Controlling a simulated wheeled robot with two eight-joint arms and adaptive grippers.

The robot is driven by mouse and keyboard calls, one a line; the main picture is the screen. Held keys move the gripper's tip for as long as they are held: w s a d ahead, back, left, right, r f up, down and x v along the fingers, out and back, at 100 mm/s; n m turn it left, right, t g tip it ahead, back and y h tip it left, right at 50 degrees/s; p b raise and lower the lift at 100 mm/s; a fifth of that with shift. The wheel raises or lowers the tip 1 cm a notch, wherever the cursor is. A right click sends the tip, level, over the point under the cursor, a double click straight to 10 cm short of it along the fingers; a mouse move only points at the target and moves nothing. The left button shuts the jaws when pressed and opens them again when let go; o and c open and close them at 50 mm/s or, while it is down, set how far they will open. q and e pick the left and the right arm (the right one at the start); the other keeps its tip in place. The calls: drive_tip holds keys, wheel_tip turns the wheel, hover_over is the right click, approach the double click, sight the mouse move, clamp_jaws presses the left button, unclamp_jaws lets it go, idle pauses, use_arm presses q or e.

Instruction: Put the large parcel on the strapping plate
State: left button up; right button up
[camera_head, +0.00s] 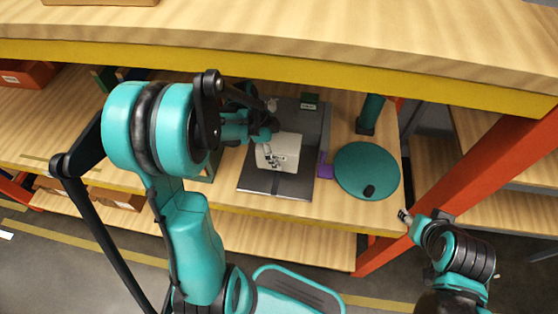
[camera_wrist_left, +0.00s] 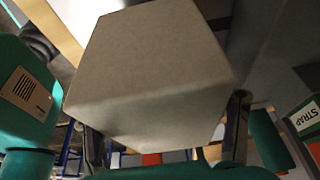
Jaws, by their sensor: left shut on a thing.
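The large parcel is a pale grey-white box (camera_head: 283,150). In the head view it appears over the dark strapping plate (camera_head: 270,184), within the plate's outline; I cannot tell whether it touches the plate. My left gripper (camera_head: 268,150) is shut on the parcel. In the left wrist view the parcel (camera_wrist_left: 150,75) fills the middle, tilted in the picture, with the gripper's dark fingers (camera_wrist_left: 167,135) on either side. A green STRAP sign (camera_wrist_left: 303,116) shows at the right there, and at the plate's far end in the head view (camera_head: 310,101). My right gripper (camera_head: 405,216) is off the bench's front right.
A yellow-edged upper shelf (camera_head: 300,67) overhangs the back, and an orange post (camera_head: 450,195) stands at right.

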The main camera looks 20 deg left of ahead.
use_arm(q)
drive_tip(key=shift+f+b, duration=0.85)
drive_tip(key=shift+f, duration=1.1)
drive_tip(key=shift+f, duration=0.2)
drive_tip(key=o, duration=1.5)
drive_tip(key=shift+r, duration=0.1)
